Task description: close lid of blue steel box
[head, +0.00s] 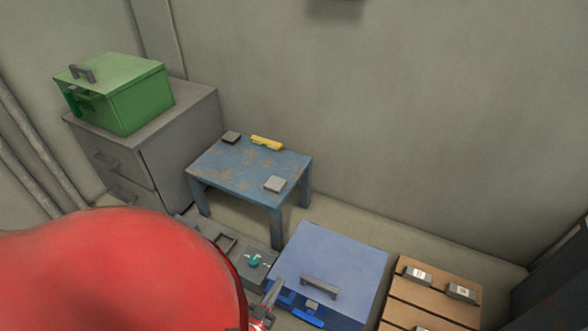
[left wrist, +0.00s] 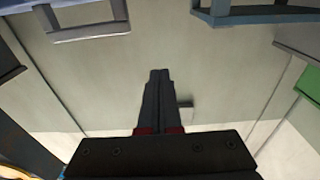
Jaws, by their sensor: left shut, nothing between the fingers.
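The blue steel box (head: 338,250) stands on the floor at the lower middle of the head view. Its pale blue lid lies over the top, with a grey handle (head: 319,287) near the front edge. A darker blue front with a small latch shows below; I cannot tell if the lid is fully down. My left gripper (head: 272,291) is beside the front left corner of the box, partly hidden by my red arm. In the left wrist view its fingers (left wrist: 157,100) are together and empty. I cannot tell whether it touches the box. My right gripper is not in view.
A worn blue table (head: 245,168) stands behind the box, with small blocks and a yellow item (head: 267,142) on it. A green box (head: 125,90) sits on a grey cabinet (head: 190,130) at left. A brown crate-like unit (head: 430,292) stands close to the right of the box.

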